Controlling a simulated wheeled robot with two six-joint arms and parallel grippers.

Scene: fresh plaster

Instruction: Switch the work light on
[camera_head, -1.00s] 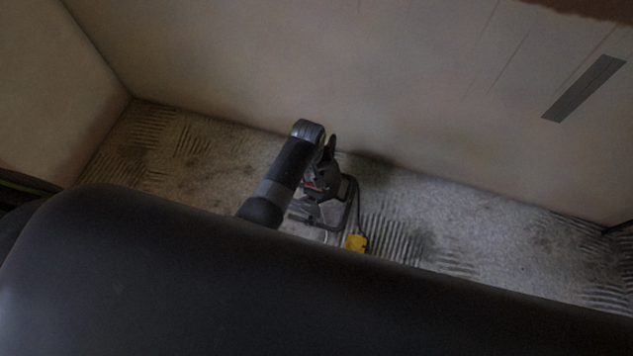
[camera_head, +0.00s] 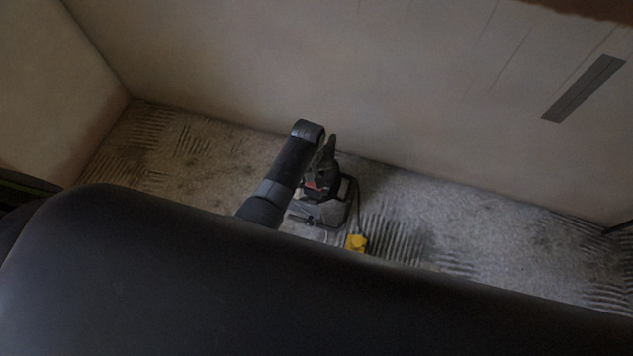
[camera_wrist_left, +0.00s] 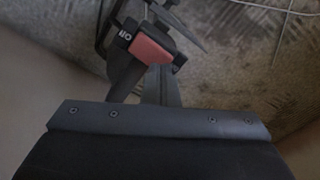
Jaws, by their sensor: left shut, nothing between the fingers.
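The work light (camera_head: 347,203) stands on the floor close to the wall, a dark unit on a tubular frame, partly hidden behind my left arm and gripper. I see no clear glow from it. Its red switch (camera_wrist_left: 151,49) sits in a black housing with an ON mark in the left wrist view. My left gripper (camera_head: 321,180) is shut and empty, right at the work light in the head view. In the wrist view its fingers point toward the switch housing; whether they touch it I cannot tell. My right gripper is out of view.
A yellow object (camera_head: 356,242) lies on the floor beside the light, with a cable near it. The plaster wall (camera_head: 420,90) rises close behind. The worn floor (camera_head: 440,220) to the right is clear. A grey strip (camera_head: 584,88) is on the wall.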

